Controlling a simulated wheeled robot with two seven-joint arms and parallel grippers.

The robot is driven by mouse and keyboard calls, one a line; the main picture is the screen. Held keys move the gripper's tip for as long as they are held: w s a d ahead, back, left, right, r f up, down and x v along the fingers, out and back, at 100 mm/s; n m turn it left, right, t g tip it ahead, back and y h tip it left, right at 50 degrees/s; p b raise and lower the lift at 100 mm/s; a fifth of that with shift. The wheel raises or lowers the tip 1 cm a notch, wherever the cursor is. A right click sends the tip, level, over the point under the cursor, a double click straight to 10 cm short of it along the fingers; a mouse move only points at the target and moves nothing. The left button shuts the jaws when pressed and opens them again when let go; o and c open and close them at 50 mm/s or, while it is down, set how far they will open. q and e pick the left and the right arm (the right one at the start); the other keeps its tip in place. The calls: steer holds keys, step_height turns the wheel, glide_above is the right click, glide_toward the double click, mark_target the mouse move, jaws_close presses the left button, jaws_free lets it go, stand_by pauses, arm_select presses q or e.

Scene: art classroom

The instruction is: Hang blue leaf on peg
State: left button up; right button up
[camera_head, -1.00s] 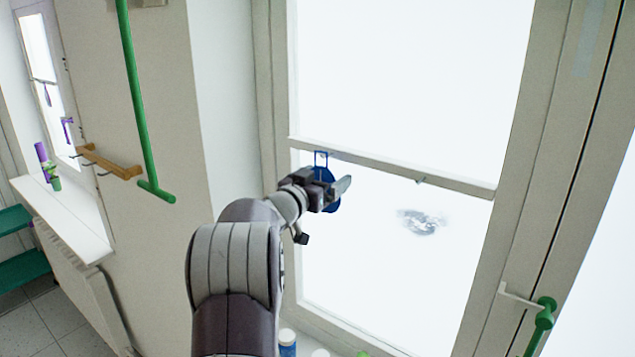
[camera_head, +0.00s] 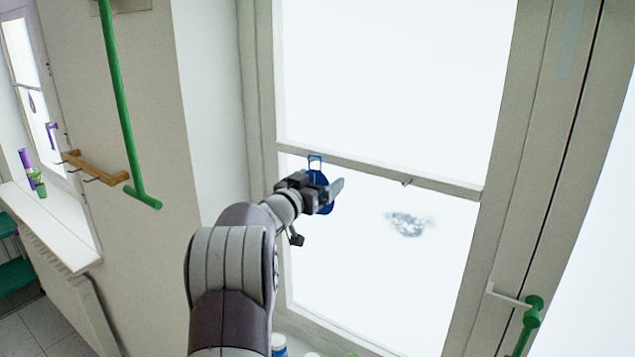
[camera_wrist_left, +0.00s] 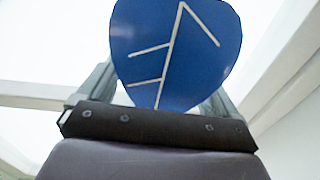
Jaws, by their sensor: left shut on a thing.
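The blue leaf (camera_head: 317,178) is held by my left gripper (camera_head: 328,192) in front of the window, its square loop (camera_head: 315,162) pointing up. The gripper partly covers the leaf in the head view. The left wrist view shows the leaf's face (camera_wrist_left: 175,50) with pale vein lines, between the jaws. A small metal peg (camera_head: 407,182) sticks out from the horizontal window bar, to the right of the leaf. The loop is near the height of the bar and apart from the peg. My right gripper is not in view.
The window bar (camera_head: 350,164) crosses the pane behind the leaf. A green handle (camera_head: 533,312) is at lower right. A green pole (camera_head: 120,100) and a wooden rack with hooks (camera_head: 95,167) are at left. Bottles stand at the bottom edge (camera_head: 279,345).

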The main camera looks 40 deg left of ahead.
arm_select(q)
steer(key=o, duration=0.7)
steer(key=s+d+b, duration=0.1)
steer(key=s+b, duration=0.5)
steer(key=s, duration=0.6)
steer(key=shift+s+d, duration=0.3)
